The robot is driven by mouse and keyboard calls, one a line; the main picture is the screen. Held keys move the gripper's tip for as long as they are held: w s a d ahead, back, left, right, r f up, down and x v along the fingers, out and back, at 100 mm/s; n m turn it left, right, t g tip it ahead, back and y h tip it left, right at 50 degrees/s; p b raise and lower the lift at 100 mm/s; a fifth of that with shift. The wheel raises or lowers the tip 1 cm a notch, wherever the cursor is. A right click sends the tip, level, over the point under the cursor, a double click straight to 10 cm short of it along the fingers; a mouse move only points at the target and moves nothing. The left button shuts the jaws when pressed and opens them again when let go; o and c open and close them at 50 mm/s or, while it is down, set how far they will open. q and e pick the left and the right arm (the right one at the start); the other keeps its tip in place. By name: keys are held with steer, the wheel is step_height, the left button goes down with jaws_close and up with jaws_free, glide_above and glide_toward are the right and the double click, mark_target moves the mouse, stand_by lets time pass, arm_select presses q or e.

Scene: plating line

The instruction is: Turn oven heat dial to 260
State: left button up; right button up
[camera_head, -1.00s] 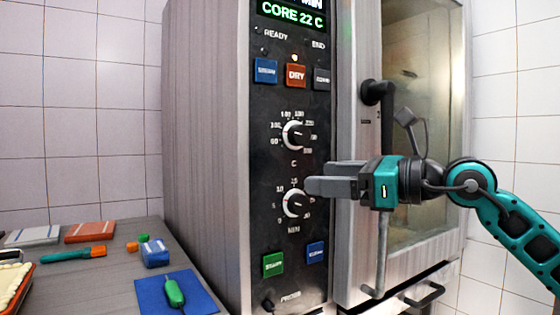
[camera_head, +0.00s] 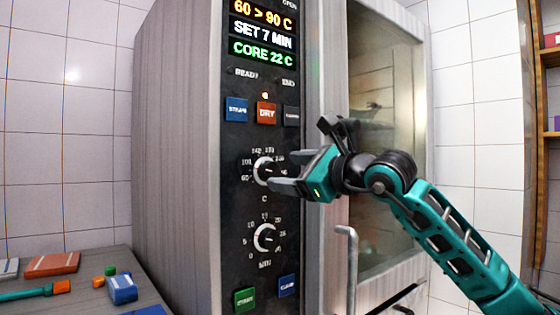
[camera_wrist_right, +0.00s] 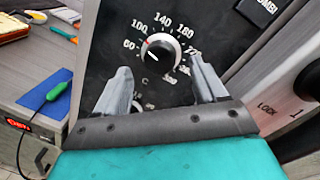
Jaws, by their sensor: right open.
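The heat dial (camera_head: 265,170), marked C, is the upper round knob on the oven's black panel. In the right wrist view the heat dial (camera_wrist_right: 160,52) has a red mark toward its upper left, between 60 and 100. The display (camera_head: 262,30) reads 60 > 90 C, SET 7 MIN and CORE 22 C. My right gripper (camera_head: 282,172) is open at the dial's right side. In the right wrist view its fingers (camera_wrist_right: 160,72) stand apart, left and right of the dial's lower part; I cannot tell whether they touch it. My left gripper is out of view.
The minute dial (camera_head: 266,238) sits below the heat dial. Steam, dry and combi buttons (camera_head: 266,112) are above. The oven door handle (camera_head: 350,260) stands out right of the panel. A counter (camera_head: 75,297) with small items is at the left.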

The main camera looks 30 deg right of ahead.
mark_target(273, 171)
steer(key=shift+w+a, duration=0.15)
steer(key=shift+w, duration=0.6)
steer(key=shift+w+a, duration=0.15)
steer(key=shift+w, duration=0.6)
steer(key=c, duration=1.1)
